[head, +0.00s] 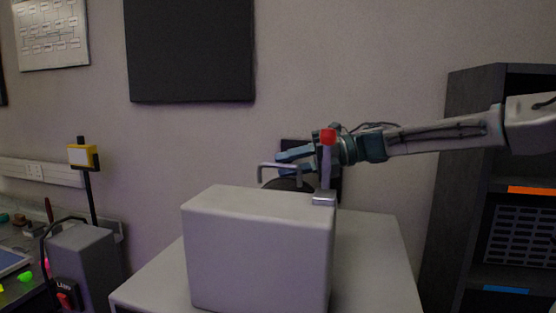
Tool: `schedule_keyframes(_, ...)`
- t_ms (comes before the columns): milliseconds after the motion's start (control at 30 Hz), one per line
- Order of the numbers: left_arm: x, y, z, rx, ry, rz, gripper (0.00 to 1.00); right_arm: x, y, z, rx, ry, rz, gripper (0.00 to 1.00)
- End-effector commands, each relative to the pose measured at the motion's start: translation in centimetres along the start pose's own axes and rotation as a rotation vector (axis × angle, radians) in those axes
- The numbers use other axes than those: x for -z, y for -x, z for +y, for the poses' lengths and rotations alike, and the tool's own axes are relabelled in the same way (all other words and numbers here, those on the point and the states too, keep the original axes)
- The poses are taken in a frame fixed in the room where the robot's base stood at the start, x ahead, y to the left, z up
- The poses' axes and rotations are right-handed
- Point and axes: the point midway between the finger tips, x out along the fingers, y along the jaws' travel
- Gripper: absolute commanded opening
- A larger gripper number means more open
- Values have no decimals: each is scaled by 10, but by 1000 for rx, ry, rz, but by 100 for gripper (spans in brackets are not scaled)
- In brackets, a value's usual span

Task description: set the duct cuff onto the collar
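My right gripper (292,160) reaches in from the right, behind the top of a pale grey box. Its teal fingers are by a grey bar handle (279,166), and I cannot tell whether they are closed on it. Below the handle, a dark rounded piece (290,184) shows just above the box's back edge. It may be the duct cuff or the collar, but its lower part is hidden by the box, so I cannot tell which. My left gripper is not in view.
The pale grey box (257,250) stands on a light table (375,255) and blocks the view behind it. A red-topped grey post (326,175) rises at its right edge. A dark shelf (465,170) stands right; a cluttered bench and yellow-topped pole (88,190) stand left.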

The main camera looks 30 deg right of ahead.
Motion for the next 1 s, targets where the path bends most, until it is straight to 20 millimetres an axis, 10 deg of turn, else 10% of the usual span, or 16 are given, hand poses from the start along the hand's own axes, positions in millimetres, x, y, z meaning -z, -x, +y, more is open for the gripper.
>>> schedule_keyframes(567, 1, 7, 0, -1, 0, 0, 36, 0, -27, 0, 0, 2, -1, 33)
schedule_keyframes(733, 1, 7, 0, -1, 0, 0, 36, 0, -26, 0, 0, 2, -1, 1)
schedule_keyframes(1000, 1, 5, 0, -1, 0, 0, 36, 2, -27, 0, -1, 2, -1, 0)
